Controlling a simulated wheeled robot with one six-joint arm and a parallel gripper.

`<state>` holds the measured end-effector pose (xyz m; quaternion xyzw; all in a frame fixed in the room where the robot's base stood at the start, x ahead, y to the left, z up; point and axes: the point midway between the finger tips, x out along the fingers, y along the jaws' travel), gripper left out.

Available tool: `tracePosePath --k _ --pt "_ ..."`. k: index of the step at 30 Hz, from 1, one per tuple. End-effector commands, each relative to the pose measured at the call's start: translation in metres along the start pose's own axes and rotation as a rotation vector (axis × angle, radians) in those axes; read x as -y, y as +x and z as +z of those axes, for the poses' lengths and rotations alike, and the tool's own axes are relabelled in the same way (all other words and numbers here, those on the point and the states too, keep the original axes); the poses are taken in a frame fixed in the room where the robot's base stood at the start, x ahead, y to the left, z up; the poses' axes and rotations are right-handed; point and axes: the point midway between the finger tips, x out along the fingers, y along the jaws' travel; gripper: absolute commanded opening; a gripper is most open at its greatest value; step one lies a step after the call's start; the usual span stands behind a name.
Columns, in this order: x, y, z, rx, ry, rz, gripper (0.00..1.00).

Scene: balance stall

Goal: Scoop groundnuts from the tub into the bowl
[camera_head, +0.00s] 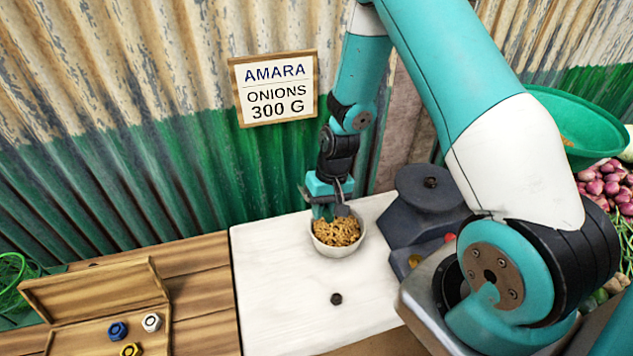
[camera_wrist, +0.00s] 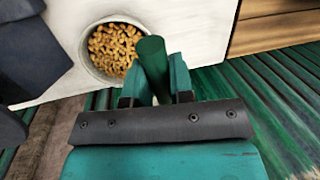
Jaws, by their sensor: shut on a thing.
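A white bowl (camera_head: 338,250) full of tan groundnuts (camera_head: 337,231) stands on the white board. It also shows in the wrist view (camera_wrist: 88,62), with groundnuts (camera_wrist: 113,48) inside. My gripper (camera_head: 322,208) is at the bowl's back left rim, over its edge. In the wrist view my gripper (camera_wrist: 155,88) is shut on a green cylindrical handle (camera_wrist: 152,60), which stands beside the bowl's rim in that picture. The far end of the handle is hidden, so I cannot tell what tool it belongs to. A green basin (camera_head: 590,125) at the right holds a little brownish stuff; I cannot tell whether it is the tub.
A dark scale (camera_head: 430,190) stands right of the bowl. A small dark knob (camera_head: 336,299) lies on the white board (camera_head: 275,290). An open wooden box (camera_head: 95,290) with coloured nuts is at the left. Red onions (camera_head: 605,180) lie at the right. A corrugated wall (camera_head: 120,150) rises close behind.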

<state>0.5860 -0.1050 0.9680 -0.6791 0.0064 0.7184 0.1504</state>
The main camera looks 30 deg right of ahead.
Motion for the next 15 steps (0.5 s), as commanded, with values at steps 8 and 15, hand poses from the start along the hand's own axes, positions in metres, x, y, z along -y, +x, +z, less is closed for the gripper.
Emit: tracePosePath --k 8,15 --pt "-0.004 0.006 -0.025 0.172 0.741 -0.167 0.00" --pt "-0.016 -0.006 -0.043 0.285 1.234 -0.444 0.00"
